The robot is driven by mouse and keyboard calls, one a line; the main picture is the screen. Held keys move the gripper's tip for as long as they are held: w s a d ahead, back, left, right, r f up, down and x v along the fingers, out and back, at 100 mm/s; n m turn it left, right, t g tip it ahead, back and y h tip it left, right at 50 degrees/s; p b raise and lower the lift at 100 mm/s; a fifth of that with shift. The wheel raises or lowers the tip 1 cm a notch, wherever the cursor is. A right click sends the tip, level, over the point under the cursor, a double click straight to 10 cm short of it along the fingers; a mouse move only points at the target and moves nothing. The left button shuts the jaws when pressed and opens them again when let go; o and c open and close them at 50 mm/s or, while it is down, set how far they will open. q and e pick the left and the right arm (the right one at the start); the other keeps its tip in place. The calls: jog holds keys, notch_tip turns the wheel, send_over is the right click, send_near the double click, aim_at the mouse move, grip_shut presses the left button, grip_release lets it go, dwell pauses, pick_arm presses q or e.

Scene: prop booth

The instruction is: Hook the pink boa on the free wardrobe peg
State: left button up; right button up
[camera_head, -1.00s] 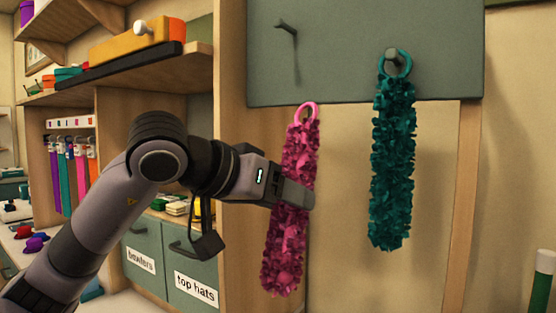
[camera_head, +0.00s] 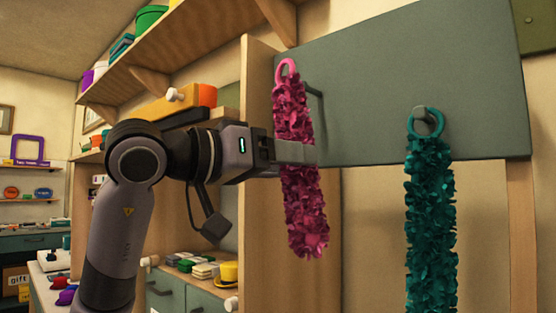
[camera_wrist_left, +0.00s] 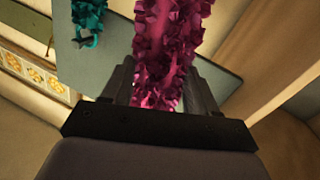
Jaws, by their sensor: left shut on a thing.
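The pink boa (camera_head: 293,108) hangs upright from my left gripper (camera_head: 298,152), which is shut on its upper-middle part. Its pink ring (camera_head: 287,71) points up, in front of the left edge of the grey peg board (camera_head: 370,85). In the left wrist view the boa (camera_wrist_left: 165,45) runs between both fingers (camera_wrist_left: 160,90). I cannot tell whether the ring touches the peg. A teal boa (camera_head: 430,225) hangs by its ring on the right peg (camera_head: 424,125).
A wooden shelf (camera_head: 185,55) and its bracket stand above and left of the board. A wooden upright (camera_head: 257,215) is close behind my gripper. Drawers (camera_head: 200,298) with small goods on top are below.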

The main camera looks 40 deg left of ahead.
pick_arm(q)
jog(key=shift+w+d+f+p, duration=0.1)
jog(key=shift+w+f, duration=0.15)
jog(key=shift+w, duration=0.95)
jog(key=shift+w+d+f+p, duration=0.1)
jog(key=shift+w+f, duration=0.1)
jog(key=shift+w, duration=1.05)
jog(key=shift+w+d+f+p, duration=0.1)
jog(key=shift+w+f, duration=0.15)
jog(key=shift+w, duration=0.95)
